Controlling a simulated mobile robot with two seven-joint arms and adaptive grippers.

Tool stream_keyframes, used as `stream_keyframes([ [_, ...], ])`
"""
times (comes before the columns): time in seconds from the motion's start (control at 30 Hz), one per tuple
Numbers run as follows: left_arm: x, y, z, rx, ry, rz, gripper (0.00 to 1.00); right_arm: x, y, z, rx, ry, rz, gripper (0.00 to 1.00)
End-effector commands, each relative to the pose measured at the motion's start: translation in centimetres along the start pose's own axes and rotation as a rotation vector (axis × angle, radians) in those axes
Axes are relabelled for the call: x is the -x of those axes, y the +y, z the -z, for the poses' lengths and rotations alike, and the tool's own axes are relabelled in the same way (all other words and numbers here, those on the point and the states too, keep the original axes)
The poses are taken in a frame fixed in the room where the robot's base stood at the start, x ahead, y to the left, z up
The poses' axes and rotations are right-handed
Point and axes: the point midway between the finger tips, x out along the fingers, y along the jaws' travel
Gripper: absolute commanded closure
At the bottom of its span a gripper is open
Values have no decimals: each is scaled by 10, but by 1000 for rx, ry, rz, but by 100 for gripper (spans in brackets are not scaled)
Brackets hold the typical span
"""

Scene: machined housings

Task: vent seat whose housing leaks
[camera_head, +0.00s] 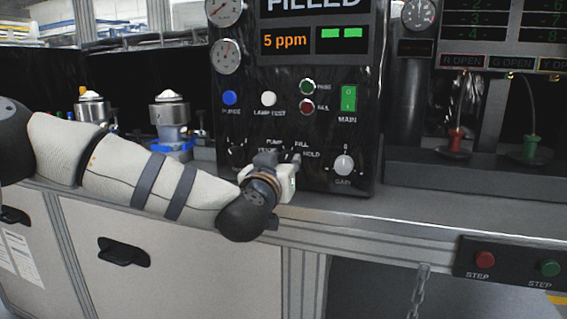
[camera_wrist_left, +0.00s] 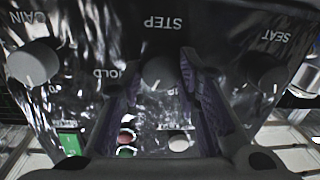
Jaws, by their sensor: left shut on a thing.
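The black control panel (camera_head: 310,100) stands at the middle. Its screen reads "FILLED" with an orange "5 ppm" (camera_head: 284,41) and two green bars. My left gripper (camera_head: 276,160) is at the panel's lower middle and hides the knob there. In the left wrist view, upside down, its fingers (camera_wrist_left: 160,85) are closed around the STEP knob (camera_wrist_left: 160,70). The SEAT knob (camera_wrist_left: 268,70) and the GAIN knob (camera_wrist_left: 33,62) are beside it, untouched. Two silver housings (camera_head: 93,107) (camera_head: 169,108) stand at the left, the right one on a blue base. My right gripper is out of view.
The panel also has a blue button (camera_head: 230,97), a white lamp-test button (camera_head: 268,98), green and red lamps, and a green MAIN switch (camera_head: 348,98). At right are a red plug (camera_head: 455,141), a green plug (camera_head: 530,147) and STEP buttons (camera_head: 485,259).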

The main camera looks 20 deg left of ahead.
Motion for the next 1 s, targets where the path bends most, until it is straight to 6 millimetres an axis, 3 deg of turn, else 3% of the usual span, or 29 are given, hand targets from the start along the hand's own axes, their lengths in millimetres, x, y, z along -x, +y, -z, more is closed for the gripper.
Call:
stream_keyframes([
  [0.27,0,0,0,125,-9,1,98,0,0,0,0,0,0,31],
  [1.0,0,-2,0,815,-59,6,98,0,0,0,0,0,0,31],
])
